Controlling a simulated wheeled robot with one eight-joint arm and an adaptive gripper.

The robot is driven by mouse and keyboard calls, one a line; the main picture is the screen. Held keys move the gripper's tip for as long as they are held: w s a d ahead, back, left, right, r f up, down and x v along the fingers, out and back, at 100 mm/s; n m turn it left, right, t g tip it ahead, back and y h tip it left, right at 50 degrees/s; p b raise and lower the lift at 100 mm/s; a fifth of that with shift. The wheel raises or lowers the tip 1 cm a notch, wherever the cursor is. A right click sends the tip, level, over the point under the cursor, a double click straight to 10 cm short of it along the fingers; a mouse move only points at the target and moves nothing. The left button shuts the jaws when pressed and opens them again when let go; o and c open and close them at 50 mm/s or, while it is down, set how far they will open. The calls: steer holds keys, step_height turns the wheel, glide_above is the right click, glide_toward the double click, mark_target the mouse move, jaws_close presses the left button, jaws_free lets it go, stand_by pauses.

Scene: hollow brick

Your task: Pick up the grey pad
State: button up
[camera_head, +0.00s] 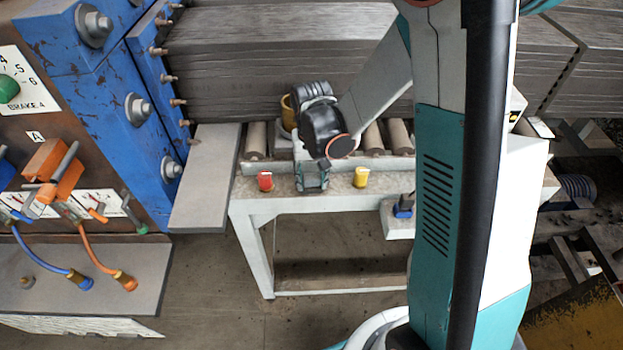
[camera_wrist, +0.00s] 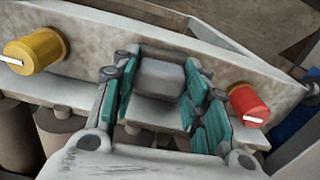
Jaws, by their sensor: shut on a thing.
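The grey pad (camera_wrist: 160,82) is a small grey block in the wrist view, between the teal-lined fingers of my gripper (camera_wrist: 158,92). My gripper is shut on it, with a finger on either side. In the head view my gripper (camera_head: 312,178) points down at the front rail of the roller table, between a red knob (camera_head: 265,181) and a yellow knob (camera_head: 361,177). The pad cannot be made out there, behind the fingers and wrist. Whether the pad still touches the rail is unclear.
The wrist view shows the yellow knob (camera_wrist: 36,50) at left and the red knob (camera_wrist: 249,105) at right, both close to my fingers. Rollers (camera_head: 375,138) lie behind the rail. A blue machine (camera_head: 110,100) with cables stands at left. Stacked grey boards (camera_head: 240,75) fill the back.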

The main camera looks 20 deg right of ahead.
mark_target(311, 176)
step_height(311, 176, up, 20)
steer(key=p, duration=0.3)
steer(key=shift+p, duration=0.3)
